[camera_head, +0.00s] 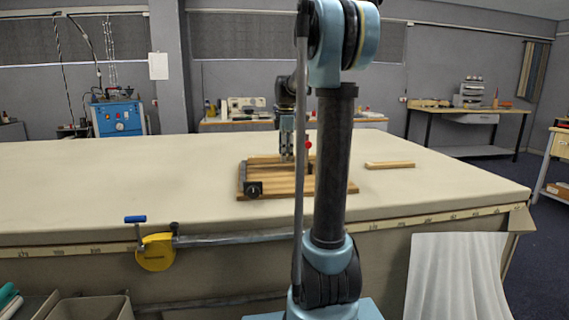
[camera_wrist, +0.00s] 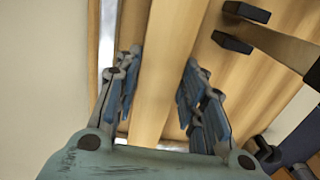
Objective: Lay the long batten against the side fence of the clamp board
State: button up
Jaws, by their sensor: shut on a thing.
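The wooden clamp board (camera_head: 285,187) lies on the table beneath my gripper (camera_head: 287,158). In the wrist view my gripper (camera_wrist: 163,65) is shut on a long, pale wooden batten (camera_wrist: 168,50), with one blue-grey finger along each side. The batten lies along the planks of the clamp board. A bright metal strip (camera_wrist: 107,40) runs along the board's left edge in this view, with bare wood between it and the batten; I take it for the side fence. I cannot tell whether the batten touches the board. In the head view my arm hides part of the board.
A clamp with black pads (camera_wrist: 233,42) stands on the board right of my gripper in the wrist view. A black knob (camera_head: 254,189) sits at the board's front left. Another wooden strip (camera_head: 390,165) lies on the cloth table (camera_head: 120,185) at right. The table's left is clear.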

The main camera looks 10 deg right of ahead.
notch_tip(320, 180, down, 3)
jog(key=shift+f, duration=0.15)
jog(key=o, duration=1.1)
jog(key=shift+o, duration=0.2)
notch_tip(320, 180, up, 12)
